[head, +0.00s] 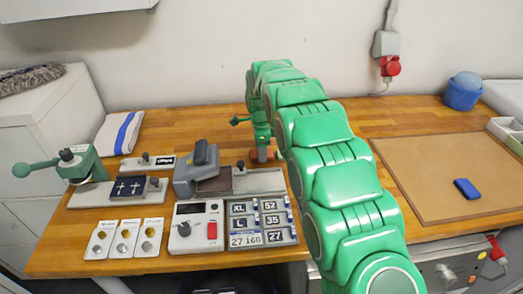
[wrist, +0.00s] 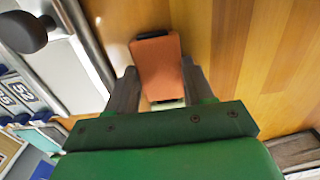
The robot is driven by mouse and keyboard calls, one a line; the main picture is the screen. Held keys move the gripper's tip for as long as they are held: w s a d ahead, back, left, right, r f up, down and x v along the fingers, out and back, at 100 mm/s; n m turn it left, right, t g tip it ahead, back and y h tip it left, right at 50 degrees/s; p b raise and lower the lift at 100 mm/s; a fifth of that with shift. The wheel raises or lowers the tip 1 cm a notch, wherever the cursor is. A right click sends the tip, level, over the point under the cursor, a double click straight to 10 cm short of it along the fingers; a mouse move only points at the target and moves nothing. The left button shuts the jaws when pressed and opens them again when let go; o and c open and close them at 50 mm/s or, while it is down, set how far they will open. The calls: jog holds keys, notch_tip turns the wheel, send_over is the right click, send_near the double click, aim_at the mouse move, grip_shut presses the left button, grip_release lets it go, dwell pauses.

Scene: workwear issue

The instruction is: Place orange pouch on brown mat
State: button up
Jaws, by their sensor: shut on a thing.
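The orange pouch (wrist: 157,58) lies between the two fingers of my gripper (wrist: 158,70) in the wrist view, and the gripper is shut on it. In the head view my gripper (head: 262,153) points down behind the grey press, with a bit of the orange pouch (head: 254,155) showing at its tips. I cannot tell whether the pouch touches the wooden table. The brown mat (head: 415,165) lies flat on the right side of the table, apart from my gripper. My arm hides part of the table between them.
A blue pouch (head: 467,188) lies on the mat's right part; the rest of its visible surface is bare. A blue tub (head: 463,91) stands behind the mat. The grey press (head: 196,172) and a size board (head: 262,223) stand left of my arm.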

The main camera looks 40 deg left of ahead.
jog(key=shift+f, duration=0.35)
jog(key=o, duration=1)
jog(key=shift+o, duration=0.2)
notch_tip(320, 180, up, 7)
jog(key=shift+s+a, duration=0.1)
jog(key=shift+a, duration=0.05)
jog(key=shift+r, duration=0.4)
